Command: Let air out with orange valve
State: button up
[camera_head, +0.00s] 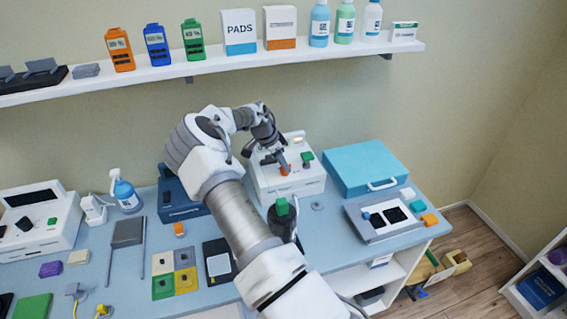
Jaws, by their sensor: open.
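A small orange valve (285,170) shows on the front of a white box-shaped device (308,183) on the blue-grey table. A green knob (307,158) sits to its right on the same device. My gripper (277,160) is over the device, with its fingers pointing down close to the orange valve. It is open and holds nothing that I can see. The fingers and arm partly hide the valve and the device's left side, and I cannot tell whether a finger touches the valve.
A dark hand-held item with a green top (282,206) stands in front of the device. A blue case (365,167) lies to the right, a dark blue box (181,197) to the left. A wall shelf (220,64) with several boxes and bottles runs behind and above.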

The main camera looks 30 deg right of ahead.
jog(key=shift+d+f, duration=0.1)
jog(key=shift+f, duration=0.25)
grip_shut()
